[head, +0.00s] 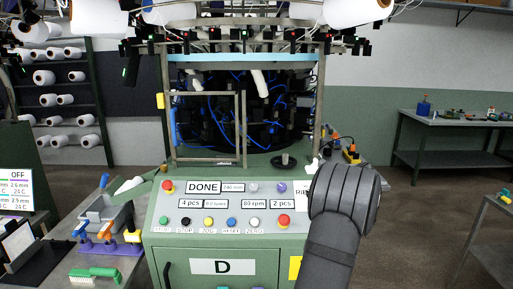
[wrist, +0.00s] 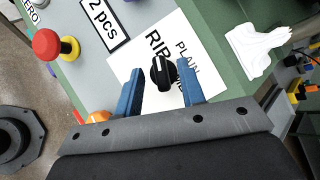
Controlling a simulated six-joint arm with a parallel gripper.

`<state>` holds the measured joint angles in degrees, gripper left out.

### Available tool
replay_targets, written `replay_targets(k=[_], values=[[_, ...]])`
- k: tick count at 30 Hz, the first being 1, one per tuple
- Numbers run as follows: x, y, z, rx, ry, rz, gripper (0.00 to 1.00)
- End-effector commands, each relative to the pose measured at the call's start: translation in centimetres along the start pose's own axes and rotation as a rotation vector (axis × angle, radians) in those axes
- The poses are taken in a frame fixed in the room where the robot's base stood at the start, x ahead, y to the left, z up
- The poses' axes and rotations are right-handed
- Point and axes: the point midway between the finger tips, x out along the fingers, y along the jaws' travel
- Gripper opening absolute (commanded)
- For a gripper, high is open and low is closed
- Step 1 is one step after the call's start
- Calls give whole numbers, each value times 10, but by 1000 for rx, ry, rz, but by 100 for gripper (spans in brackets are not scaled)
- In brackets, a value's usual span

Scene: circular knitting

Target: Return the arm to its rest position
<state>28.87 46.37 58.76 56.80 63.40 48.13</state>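In the wrist view my gripper (wrist: 160,92) has its two blue fingers apart, with clear space between them. A black rotary knob (wrist: 162,72) sits on a white label reading RIB and PLAIN, just beyond and between the fingertips. Whether the fingers touch the knob cannot be told. In the head view my arm rises at the right front of the green control panel (head: 223,208) and covers the knob and most of its label. The gripper's fingers are hidden there.
A red button (wrist: 46,43) on a yellow base is left of the knob in the wrist view. A white object (wrist: 257,48) lies on the panel's right side. The knitting machine (head: 245,110) stands behind the panel. A side table (head: 455,125) is at the right.

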Motion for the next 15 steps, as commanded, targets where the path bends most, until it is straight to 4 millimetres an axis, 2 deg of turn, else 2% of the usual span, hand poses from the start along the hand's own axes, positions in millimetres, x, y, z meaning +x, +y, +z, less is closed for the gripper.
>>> replay_targets(k=[1, 2, 15], values=[[12, 1, 0, 0, -1, 3, 36], [15, 1, 0, 9, 0, -5, 36], [11, 3, 1, 461, 0, -292, 36]])
